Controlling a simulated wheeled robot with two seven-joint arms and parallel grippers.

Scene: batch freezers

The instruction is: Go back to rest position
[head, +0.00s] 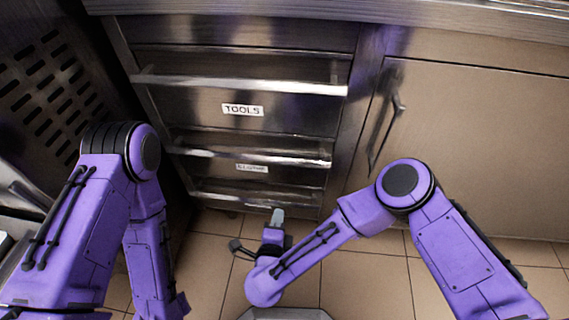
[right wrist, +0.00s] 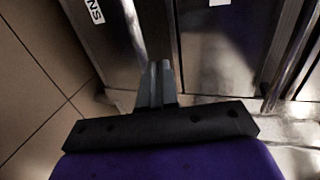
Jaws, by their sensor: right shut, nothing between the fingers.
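My right gripper (head: 278,217) is in front of the lowest drawer of the steel drawer unit, above the tiled floor. Its fingers are together and empty; they also show in the right wrist view (right wrist: 156,84). My right arm is bent, with its forearm reaching toward the middle of the head view. My left arm hangs bent at the left of the head view, and its gripper is out of the picture.
The drawer unit has a top drawer labelled TOOLS (head: 243,110) and lower drawers with bar handles (head: 250,153). A cabinet door (head: 480,140) with a dark handle (head: 393,100) stands at right. A slotted dark panel (head: 55,85) is at left. Tiled floor (head: 365,285) shows below.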

